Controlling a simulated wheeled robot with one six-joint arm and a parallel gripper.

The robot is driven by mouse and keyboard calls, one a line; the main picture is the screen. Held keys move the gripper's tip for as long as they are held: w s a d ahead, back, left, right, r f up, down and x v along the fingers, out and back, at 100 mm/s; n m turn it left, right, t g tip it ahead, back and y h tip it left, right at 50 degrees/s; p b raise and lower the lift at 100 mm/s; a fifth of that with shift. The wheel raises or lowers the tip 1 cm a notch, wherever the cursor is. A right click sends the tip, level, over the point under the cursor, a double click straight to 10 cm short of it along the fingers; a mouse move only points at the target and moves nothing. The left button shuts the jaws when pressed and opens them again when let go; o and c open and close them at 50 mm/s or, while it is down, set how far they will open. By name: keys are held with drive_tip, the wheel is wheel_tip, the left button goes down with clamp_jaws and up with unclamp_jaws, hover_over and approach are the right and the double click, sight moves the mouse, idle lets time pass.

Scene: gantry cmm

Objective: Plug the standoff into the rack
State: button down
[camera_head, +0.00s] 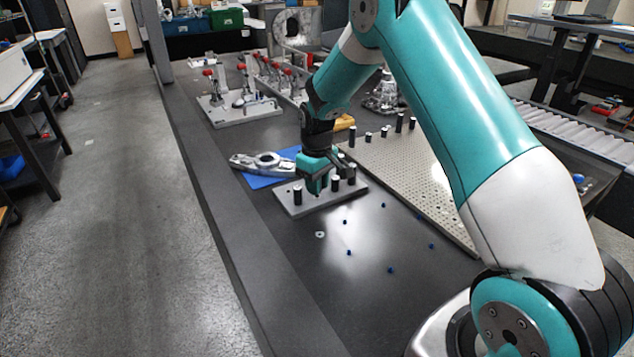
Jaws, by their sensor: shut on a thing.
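The rack (318,204) is a flat grey plate on the dark table, near the middle of the view. Black cylindrical standoffs stand upright on it: one at its left end (297,196), one just right of my gripper (335,184) and one toward the right end (351,175). My gripper (317,186) points down over the middle of the rack, between the left standoff and the others. Its jaws are shut on a standoff that is mostly hidden by the fingers. I cannot tell whether its lower end touches the rack.
A perforated plate (415,180) with several dark posts lies to the right. A metal bracket (262,162) lies on a blue mat (260,181) behind the rack. A fixture with red-knobbed clamps (238,112) stands farther back.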

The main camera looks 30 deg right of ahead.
drive_tip(key=shift+f+b, duration=0.4)
drive_tip(key=shift+f, duration=0.5)
idle(0.3)
drive_tip(key=c, duration=0.9)
unclamp_jaws()
drive_tip(key=shift+r, duration=0.1)
wheel_tip(320, 180, up, 17)
drive_tip(key=shift+r+p, duration=0.1)
drive_tip(key=shift+p, duration=0.6)
